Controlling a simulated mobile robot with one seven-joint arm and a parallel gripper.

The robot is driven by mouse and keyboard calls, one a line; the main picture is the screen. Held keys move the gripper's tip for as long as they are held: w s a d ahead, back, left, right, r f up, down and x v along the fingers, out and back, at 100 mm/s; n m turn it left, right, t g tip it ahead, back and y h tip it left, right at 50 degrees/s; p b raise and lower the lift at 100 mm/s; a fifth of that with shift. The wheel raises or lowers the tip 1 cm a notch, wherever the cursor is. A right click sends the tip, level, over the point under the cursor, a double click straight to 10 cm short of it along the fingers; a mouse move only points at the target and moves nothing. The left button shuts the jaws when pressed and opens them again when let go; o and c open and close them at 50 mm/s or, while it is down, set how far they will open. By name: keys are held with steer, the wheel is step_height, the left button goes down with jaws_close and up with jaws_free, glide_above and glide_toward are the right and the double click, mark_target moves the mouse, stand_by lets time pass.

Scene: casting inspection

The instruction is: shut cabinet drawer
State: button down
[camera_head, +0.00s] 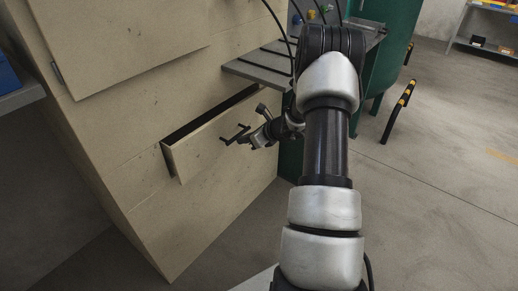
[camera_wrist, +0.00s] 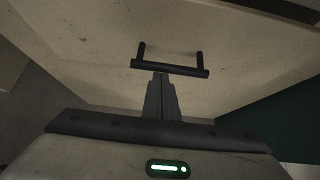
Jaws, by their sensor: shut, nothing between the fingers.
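A beige cabinet (camera_head: 150,215) stands at the left in the head view. Its drawer (camera_head: 195,150) is partly pulled out, with a dark gap along its top. A black bar handle (camera_head: 237,134) sits on the drawer front. My gripper (camera_head: 251,139) is at the handle, its fingers pointing toward the drawer front. In the wrist view the handle (camera_wrist: 170,68) lies just beyond the tips of my gripper (camera_wrist: 160,77), against the drawer front (camera_wrist: 110,65). The fingers are together and hold nothing. Whether the tips touch the handle I cannot tell.
A grey bench or machine table (camera_head: 262,72) stands behind the drawer, beside a green machine (camera_head: 402,40). A black and yellow post (camera_head: 399,108) stands to the right. A shelf (camera_head: 490,42) is at the far right. The floor (camera_head: 440,170) at right is open.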

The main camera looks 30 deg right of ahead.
mark_target(227, 136)
steer(key=w, duration=0.1)
steer(key=w+a, duration=0.1)
steer(key=w, duration=0.2)
steer(key=shift+a, duration=0.35)
steer(key=shift+w+r, duration=0.2)
